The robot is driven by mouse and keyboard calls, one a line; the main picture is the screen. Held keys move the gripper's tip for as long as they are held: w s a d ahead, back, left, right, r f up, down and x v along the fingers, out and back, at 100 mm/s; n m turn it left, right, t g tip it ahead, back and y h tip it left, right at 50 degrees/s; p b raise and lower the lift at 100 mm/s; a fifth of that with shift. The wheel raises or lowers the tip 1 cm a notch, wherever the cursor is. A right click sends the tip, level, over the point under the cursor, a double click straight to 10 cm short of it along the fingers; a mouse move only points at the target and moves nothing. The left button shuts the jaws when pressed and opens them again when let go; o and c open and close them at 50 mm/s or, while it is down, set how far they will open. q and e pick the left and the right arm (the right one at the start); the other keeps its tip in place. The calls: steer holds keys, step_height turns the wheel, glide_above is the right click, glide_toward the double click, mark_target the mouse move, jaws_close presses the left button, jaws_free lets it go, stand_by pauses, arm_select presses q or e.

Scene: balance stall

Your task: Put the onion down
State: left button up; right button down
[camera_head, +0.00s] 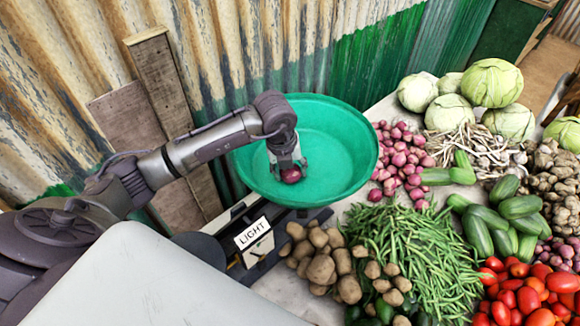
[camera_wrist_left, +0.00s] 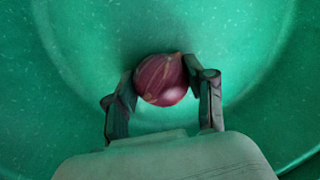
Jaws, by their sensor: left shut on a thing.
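A red-purple onion (camera_head: 291,175) is between the fingers of my left gripper (camera_head: 287,170), over the inside of the green bowl-shaped pan (camera_head: 340,150). In the left wrist view the onion (camera_wrist_left: 161,80) sits between the two fingertips of the left gripper (camera_wrist_left: 163,88), with the green pan (camera_wrist_left: 275,100) filling the view behind it. The gripper is shut on the onion. I cannot tell whether the onion touches the pan's bottom. No other thing shows in the pan. My right gripper is not in view.
The pan stands on a scale with a "LIGHT" sign (camera_head: 252,233). Potatoes (camera_head: 322,262), green beans (camera_head: 410,250) and a pile of onions (camera_head: 402,160) lie close to its front and right. A corrugated wall (camera_head: 250,45) stands behind.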

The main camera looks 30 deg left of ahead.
mark_target(284, 173)
arm_select(q)
steer(key=o, duration=0.9)
steer(key=shift+f, duration=0.1)
steer(key=o, duration=0.4)
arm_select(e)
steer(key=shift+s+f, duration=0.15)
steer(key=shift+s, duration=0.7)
arm_select(q)
steer(key=shift+r, duration=0.45)
steer(key=r+b, duration=0.1)
steer(key=r, duration=0.2)
steer(key=s+r+b, duration=0.1)
steer(key=r, duration=0.3)
steer(key=s+a+r+b, duration=0.1)
steer(key=r, duration=0.3)
steer(key=shift+r, duration=0.1)
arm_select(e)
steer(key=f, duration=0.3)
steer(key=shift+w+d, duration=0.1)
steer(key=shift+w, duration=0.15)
